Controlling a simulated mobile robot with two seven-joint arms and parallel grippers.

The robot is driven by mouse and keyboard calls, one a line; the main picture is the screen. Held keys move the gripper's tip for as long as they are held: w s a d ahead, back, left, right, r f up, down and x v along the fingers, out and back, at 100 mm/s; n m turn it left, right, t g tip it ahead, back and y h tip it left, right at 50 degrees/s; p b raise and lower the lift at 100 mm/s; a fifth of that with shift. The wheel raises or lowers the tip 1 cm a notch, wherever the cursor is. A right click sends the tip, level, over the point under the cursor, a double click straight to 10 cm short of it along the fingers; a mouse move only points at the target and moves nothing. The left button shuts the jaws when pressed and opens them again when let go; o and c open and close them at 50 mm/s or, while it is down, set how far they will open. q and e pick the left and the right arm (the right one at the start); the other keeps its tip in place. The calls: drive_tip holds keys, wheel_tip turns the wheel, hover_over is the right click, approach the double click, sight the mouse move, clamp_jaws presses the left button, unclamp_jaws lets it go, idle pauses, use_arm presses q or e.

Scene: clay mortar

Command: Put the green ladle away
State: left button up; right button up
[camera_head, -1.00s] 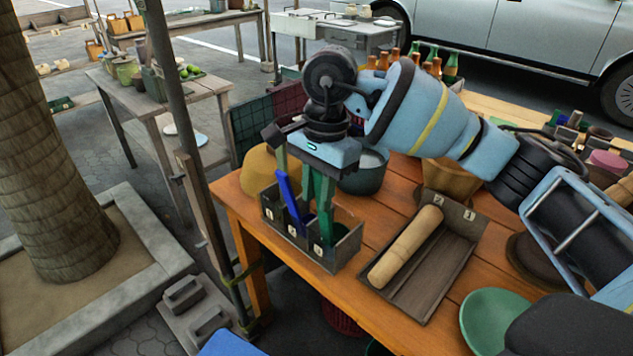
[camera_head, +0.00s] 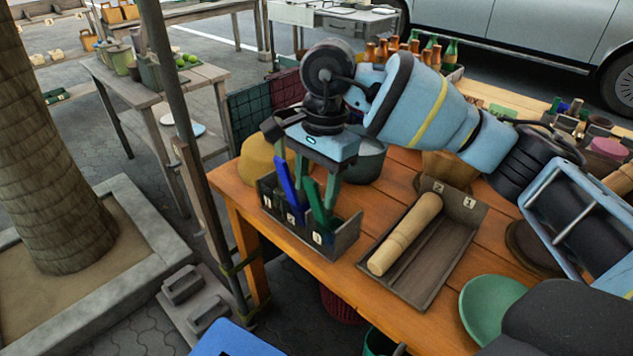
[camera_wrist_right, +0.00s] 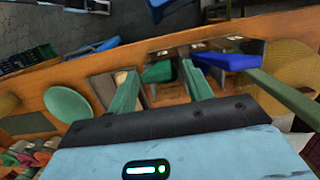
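The green ladle (camera_head: 317,204) stands tilted in the right-hand compartment of a dark divided box (camera_head: 345,238) at the table's near-left corner. A blue utensil (camera_head: 288,188) leans in the box beside it. My right gripper (camera_head: 306,172) is above the box with its greenish fingers spread and pointing down. The fingers look clear of the ladle's handle. In the right wrist view the green ladle (camera_wrist_right: 158,72) and the blue utensil (camera_wrist_right: 228,62) show beyond the spread fingers (camera_wrist_right: 190,70). The ladle's lower end is hidden in the box. My left gripper is not in view.
A dark tray (camera_head: 435,268) holding a wooden rolling pin (camera_head: 405,235) lies right of the box. A green plate (camera_head: 485,305) is nearer the front. A yellow vessel (camera_head: 257,158) and a dark pot (camera_head: 365,165) stand behind. A pole (camera_head: 185,120) rises left of the table.

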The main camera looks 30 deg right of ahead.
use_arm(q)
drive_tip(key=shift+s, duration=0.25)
use_arm(e)
drive_tip(key=shift+r, duration=0.3)
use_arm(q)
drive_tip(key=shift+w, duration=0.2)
use_arm(e)
wheel_tip(320, 180, up, 7)
drive_tip(key=d, duration=0.1)
drive_tip(key=shift+w, duration=0.15)
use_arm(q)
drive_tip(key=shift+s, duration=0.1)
use_arm(e)
drive_tip(key=shift+a, duration=0.1)
